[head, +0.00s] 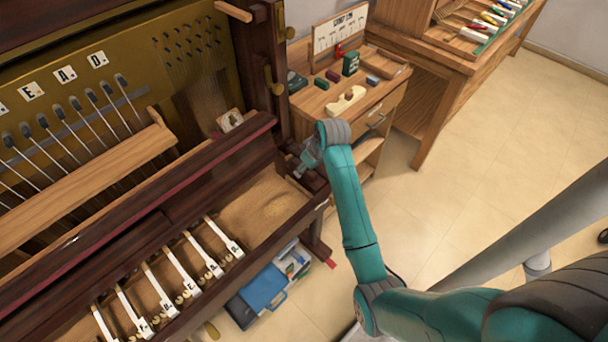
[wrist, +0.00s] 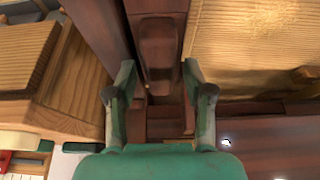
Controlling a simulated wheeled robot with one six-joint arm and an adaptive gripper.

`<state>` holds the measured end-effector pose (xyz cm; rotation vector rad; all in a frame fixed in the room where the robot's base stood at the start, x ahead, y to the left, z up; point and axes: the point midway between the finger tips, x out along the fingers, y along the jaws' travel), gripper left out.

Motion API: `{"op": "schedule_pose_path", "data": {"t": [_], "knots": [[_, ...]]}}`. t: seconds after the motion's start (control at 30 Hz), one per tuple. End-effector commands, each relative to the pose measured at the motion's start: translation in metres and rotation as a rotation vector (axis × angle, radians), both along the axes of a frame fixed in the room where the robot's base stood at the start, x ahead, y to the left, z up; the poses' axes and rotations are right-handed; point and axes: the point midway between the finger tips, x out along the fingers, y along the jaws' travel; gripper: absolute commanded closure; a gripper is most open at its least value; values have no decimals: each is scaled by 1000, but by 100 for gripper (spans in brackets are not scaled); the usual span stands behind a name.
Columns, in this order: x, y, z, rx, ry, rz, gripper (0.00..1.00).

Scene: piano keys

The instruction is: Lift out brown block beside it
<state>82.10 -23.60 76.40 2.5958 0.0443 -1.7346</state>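A dark brown block (wrist: 158,45) with a rounded raised top shows in the wrist view, at the end of the piano's key bed. My gripper (wrist: 158,90) is open, its two fingers spread to the left and right of the block's near end. A gap shows on each side, and I cannot tell how far the fingers are above it. In the head view my gripper (head: 303,167) is over the right end of the key bed (head: 262,210), and the arm partly hides the block. White lettered keys (head: 187,272) lie left of the bare bed.
A dark wooden rail (head: 150,207) runs behind the keys, and a piano side post (head: 262,70) rises near my gripper. A small wooden cabinet (head: 383,100) with blocks and a sign stands right. A blue case (head: 262,288) lies on the floor below.

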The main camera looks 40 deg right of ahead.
Motion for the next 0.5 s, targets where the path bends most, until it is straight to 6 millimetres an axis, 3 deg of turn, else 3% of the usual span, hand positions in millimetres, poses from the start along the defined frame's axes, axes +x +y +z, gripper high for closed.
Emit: {"op": "schedule_pose_path", "data": {"t": [0.03, 0.17, 0.5], "knots": [[0, 0, 0, 0, 0, 0, 67], [0, 0, 0, 0, 0, 0, 100], [0, 0, 0, 0, -1, 0, 100]]}}
